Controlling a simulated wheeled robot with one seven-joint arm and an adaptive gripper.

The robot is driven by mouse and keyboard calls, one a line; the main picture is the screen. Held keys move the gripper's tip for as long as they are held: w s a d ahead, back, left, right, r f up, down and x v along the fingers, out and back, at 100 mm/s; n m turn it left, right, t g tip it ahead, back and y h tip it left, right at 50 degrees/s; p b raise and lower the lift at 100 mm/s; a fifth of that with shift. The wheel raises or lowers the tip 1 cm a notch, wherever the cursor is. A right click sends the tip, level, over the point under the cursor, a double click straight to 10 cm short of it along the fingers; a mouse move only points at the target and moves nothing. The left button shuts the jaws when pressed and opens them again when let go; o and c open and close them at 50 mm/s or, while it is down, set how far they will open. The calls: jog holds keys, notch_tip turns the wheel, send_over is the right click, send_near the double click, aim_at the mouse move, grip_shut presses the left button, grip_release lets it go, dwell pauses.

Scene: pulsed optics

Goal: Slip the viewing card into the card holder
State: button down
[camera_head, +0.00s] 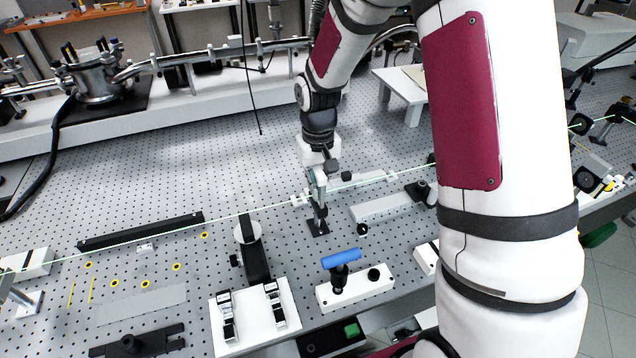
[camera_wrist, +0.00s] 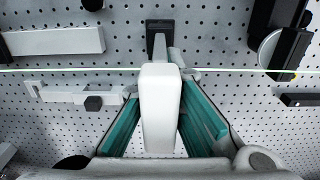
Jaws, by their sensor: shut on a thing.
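My gripper (camera_head: 318,192) points down over the perforated optical table, near the middle of the head view. In the wrist view its teal finger pads stand either side of a pale, blocky piece (camera_wrist: 160,110), which looks like the viewing card, and the jaws are shut on it. A dark upright piece with a flat black base (camera_head: 318,229), likely the card holder, stands directly below the fingertips. Its dark part also shows just beyond the pale piece in the wrist view (camera_wrist: 158,42). Whether the card touches the holder or sits in it cannot be told; the fingers hide the contact.
A green beam (camera_head: 232,214) crosses the table near my fingertips. A blue-handled tool on a white block (camera_head: 350,292), a white plate with two clips (camera_head: 252,328) and a black mount (camera_head: 252,258) stand in front. A long black rail (camera_head: 140,232) lies left.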

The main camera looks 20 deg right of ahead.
jog(key=shift+f, duration=0.5)
jog(key=c, duration=1.7)
grip_release()
jog(key=shift+o, duration=0.2)
notch_tip(320, 180, up, 11)
jog(key=shift+f, duration=0.2)
notch_tip(320, 180, up, 5)
jog(key=shift+r+p, duration=0.15)
jog(key=shift+p, duration=0.3)
